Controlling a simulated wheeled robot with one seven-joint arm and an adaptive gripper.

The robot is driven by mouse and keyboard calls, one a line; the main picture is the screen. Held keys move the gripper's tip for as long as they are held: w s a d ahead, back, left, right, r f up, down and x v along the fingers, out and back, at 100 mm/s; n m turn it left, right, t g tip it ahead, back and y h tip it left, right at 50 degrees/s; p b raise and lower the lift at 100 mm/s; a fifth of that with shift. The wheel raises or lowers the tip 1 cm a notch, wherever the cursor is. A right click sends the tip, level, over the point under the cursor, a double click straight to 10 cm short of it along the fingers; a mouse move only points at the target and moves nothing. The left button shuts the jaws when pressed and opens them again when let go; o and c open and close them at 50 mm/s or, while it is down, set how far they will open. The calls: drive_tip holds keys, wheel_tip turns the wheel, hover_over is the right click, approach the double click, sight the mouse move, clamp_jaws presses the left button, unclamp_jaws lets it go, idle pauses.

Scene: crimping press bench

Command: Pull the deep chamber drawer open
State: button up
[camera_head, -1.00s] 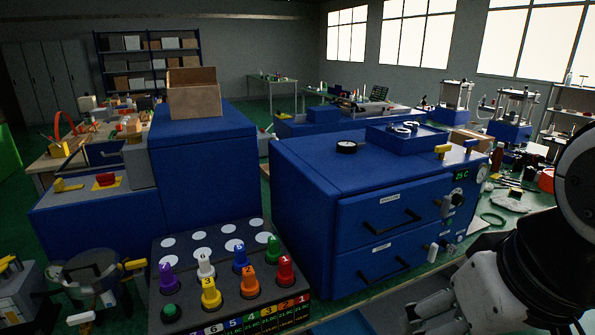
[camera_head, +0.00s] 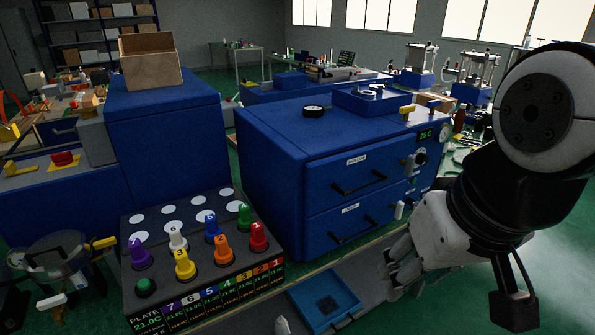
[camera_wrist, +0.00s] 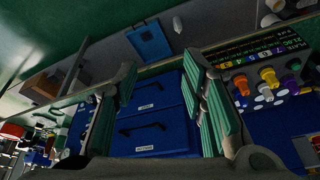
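A blue cabinet (camera_head: 275,165) stands on the bench with two closed drawers, an upper drawer (camera_head: 340,170) and a lower drawer (camera_head: 330,217). Each has a black bar handle and a small pale label that I cannot read surely, so I cannot tell which is the deep chamber drawer. The upper handle (camera_head: 360,183) and lower handle (camera_head: 353,228) are both untouched. My gripper (camera_head: 395,268) is in front of the cabinet, to the right of and below the lower handle. In the wrist view my gripper (camera_wrist: 168,98) has its fingers wide apart and empty, with both drawer fronts showing upside down between them.
A dark rack (camera_head: 195,262) with several coloured knobs stands to the left. A blue tray (camera_head: 347,298) lies low in front of the cabinet. A knob and a display (camera_head: 426,135) are right of the drawers. A shallow blue tray (camera_head: 372,97) sits on the cabinet top.

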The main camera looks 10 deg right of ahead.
drive_tip(key=w+f+m+g+y+b, duration=0.1)
drive_tip(key=w+f+m+g+y, duration=0.2)
drive_tip(key=w+m, duration=0.55)
drive_tip(key=m+t+y+b, duration=0.45)
drive_tip(key=m+y, duration=0.75)
drive_tip(key=m, duration=2.1)
approach(361, 234)
drive_tip(key=shift+t, duration=0.85)
drive_tip(key=p+x, duration=0.1)
drive_tip(key=x, duration=0.6)
drive_tip(key=s+p+x, duration=0.1)
drive_tip(key=x, duration=0.2)
drive_tip(key=shift+w+a+f+p, duration=0.2)
drive_tip(key=shift+a+f+p, duration=0.15)
drive_tip(key=shift+a, duration=0.2)
clamp_jaws()
